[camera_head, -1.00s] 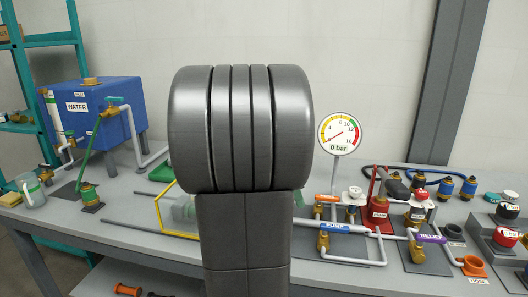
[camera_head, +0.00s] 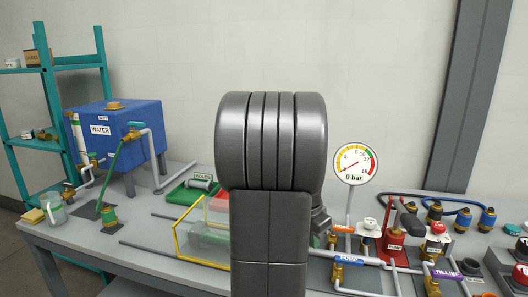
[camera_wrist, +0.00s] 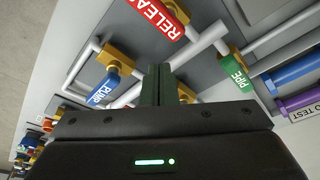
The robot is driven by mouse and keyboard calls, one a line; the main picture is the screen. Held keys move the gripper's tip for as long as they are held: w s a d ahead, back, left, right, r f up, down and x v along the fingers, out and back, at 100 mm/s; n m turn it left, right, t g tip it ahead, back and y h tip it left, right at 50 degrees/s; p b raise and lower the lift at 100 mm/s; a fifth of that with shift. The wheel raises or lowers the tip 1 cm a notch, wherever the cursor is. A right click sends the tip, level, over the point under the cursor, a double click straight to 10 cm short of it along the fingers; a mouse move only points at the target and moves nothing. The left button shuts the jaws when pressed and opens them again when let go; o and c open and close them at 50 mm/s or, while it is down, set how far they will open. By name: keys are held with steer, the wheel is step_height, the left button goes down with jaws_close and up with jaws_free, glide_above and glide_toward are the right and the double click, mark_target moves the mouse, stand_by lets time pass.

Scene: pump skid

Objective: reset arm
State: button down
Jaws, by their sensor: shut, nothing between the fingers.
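My gripper (camera_wrist: 160,85) shows in the wrist view with its two dark fingers together and nothing between them. It is over the pipework, near a red release handle (camera_wrist: 167,17), a blue pump handle (camera_wrist: 104,88) and a green pipe handle (camera_wrist: 235,72). I cannot tell how far the fingertips are from the pipes. In the head view my own arm fills the middle and hides the gripper.
A blue water tank (camera_head: 120,137) stands at the left of the bench. A gauge (camera_head: 356,164) reads about 0 bar. A green tray (camera_head: 188,190), a yellow-framed clear guard (camera_head: 176,240) and a red hand pump (camera_head: 392,243) stand around my arm.

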steer(key=w+n+p, duration=0.1)
steer(key=n, duration=0.1)
steer(key=f+n+t+p, duration=0.1)
steer(key=n+p, duration=0.1)
steer(key=n, duration=0.1)
steer(key=w+d+n+t+y+p, duration=0.1)
steer(key=n+p, duration=0.1)
steer(key=shift+w+f+n, duration=0.3)
steer(key=shift+n, duration=0.1)
steer(key=d+v, duration=0.1)
steer(key=v, duration=0.6)
steer(key=shift+w+a+r, duration=0.3)
steer(key=shift+r, duration=0.05)
